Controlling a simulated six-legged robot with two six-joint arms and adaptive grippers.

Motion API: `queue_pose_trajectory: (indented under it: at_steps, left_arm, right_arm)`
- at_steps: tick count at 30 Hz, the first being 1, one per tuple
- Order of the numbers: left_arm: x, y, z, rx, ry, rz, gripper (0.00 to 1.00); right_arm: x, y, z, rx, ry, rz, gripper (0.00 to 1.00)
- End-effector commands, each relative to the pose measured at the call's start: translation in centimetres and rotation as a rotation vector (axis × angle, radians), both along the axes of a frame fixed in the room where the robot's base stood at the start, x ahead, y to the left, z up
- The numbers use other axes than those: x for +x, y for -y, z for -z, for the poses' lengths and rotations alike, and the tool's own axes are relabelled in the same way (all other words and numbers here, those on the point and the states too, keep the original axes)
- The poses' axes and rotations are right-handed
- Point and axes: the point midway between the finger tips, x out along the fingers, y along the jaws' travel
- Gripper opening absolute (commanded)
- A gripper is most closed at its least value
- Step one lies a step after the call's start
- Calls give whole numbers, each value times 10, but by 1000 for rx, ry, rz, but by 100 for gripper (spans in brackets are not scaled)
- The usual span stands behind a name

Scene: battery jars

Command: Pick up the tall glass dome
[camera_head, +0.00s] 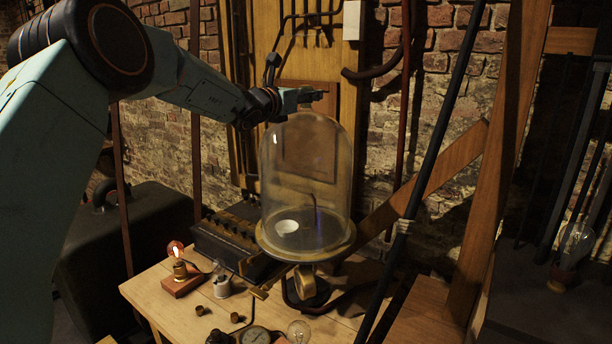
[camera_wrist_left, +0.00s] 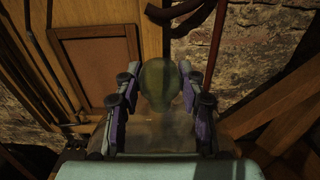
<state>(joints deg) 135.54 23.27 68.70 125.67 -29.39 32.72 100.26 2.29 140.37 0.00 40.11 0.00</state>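The tall glass dome (camera_head: 305,170) is clear and rounded and stands upright on a round plate (camera_head: 325,256) in the head view. My left gripper (camera_head: 310,96) is at the dome's top and hides the tip there. In the left wrist view its two fingers (camera_wrist_left: 160,90) stand apart on either side of a yellowish rounded knob (camera_wrist_left: 164,88), with the hazy dome glass below. Little gap shows beside the knob, and I cannot tell whether the fingers press on it. My right gripper is not in view.
The plate rests on a stand on a wooden table (camera_head: 160,290). A dark box (camera_head: 228,240), a small bulb on a block (camera_head: 180,285), a gauge (camera_head: 255,335) and another bulb (camera_head: 299,331) sit around it. A dark slanted pole (camera_head: 440,125) stands to the right.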

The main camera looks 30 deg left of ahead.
Motion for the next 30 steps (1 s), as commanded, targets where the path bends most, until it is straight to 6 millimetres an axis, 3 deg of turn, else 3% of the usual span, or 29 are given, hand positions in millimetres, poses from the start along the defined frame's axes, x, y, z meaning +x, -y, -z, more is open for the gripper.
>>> queue_pose_trajectory:
  at_steps: [12, 20, 21, 30]
  left_arm:
    - [0, 1, 0, 1, 0, 2, 0]
    - [0, 1, 2, 1, -3, 3, 0]
    - [0, 1, -10, 2, 20, 5, 0]
    - [0, 1, -11, 2, 16, 4, 0]
  right_arm:
    - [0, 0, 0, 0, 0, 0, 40]
    - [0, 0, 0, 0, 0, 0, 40]
    - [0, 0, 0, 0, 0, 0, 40]
    - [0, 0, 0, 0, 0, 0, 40]
